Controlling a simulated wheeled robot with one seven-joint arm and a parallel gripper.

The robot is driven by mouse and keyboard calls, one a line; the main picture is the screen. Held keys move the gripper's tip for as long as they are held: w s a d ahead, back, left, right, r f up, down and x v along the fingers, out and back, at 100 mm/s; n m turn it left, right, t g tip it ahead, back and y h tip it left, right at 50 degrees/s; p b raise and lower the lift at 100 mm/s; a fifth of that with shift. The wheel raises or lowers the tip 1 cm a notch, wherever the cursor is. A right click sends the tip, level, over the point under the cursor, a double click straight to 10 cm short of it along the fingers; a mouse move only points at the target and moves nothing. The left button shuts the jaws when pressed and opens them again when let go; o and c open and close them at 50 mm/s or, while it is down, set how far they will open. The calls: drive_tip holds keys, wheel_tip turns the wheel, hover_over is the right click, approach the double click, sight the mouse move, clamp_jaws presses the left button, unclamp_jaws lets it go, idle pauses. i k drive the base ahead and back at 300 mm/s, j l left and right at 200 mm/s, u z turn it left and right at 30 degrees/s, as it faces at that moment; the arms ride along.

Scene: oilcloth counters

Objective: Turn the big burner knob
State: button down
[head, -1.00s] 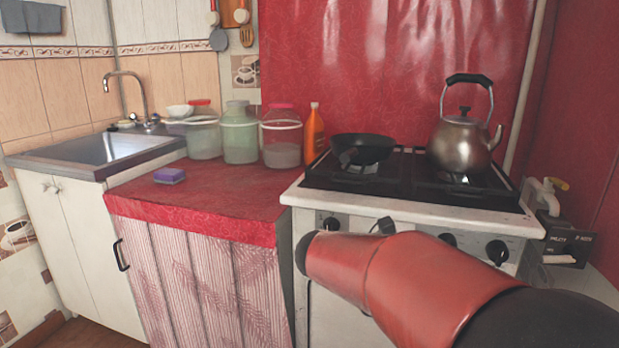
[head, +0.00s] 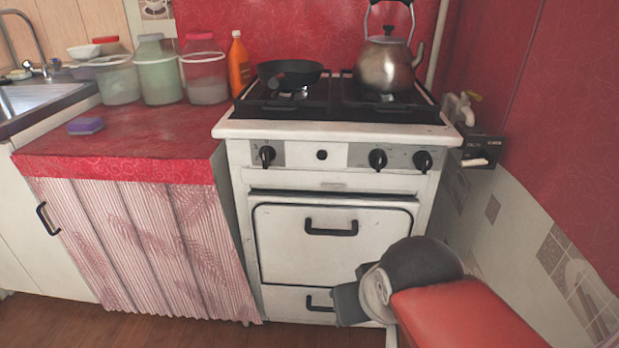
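The white gas stove (head: 336,129) stands in the middle of the head view. Its front panel carries black knobs: a left knob (head: 267,155), a right-of-centre knob (head: 378,159) and a far-right knob (head: 423,161). A small round black button or knob (head: 322,154) sits between them. I cannot tell which one is the big burner's. My red and black arm reaches in from the lower right, in front of the oven's lower right, below and apart from the knobs. My gripper's fingers do not show clearly; the arm's end hides part of the lower drawer.
A black pan (head: 290,73) and a kettle (head: 385,66) stand on the stove top. The oven door handle (head: 331,228) and lower drawer handle (head: 319,301) stick out. A red counter (head: 120,145) is left; a tiled wall (head: 520,215) is close on the right.

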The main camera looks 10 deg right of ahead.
sight(377, 157)
drive_tip(key=k+j+z, duration=0.25)
drive_tip(key=j, duration=0.4)
drive_tip(key=k+j+z, duration=0.3)
drive_tip(key=j, duration=0.3)
drive_tip(key=k+j+z, duration=0.25)
drive_tip(key=j, duration=0.3)
drive_tip(key=k+j+z, duration=0.25)
drive_tip(key=k+j, duration=0.15)
drive_tip(key=i+l+z, duration=0.3)
drive_tip(key=i, duration=0.15)
drive_tip(key=i+z, duration=0.35)
drive_tip(key=i+l, duration=0.05)
drive_tip(key=i, duration=0.05)
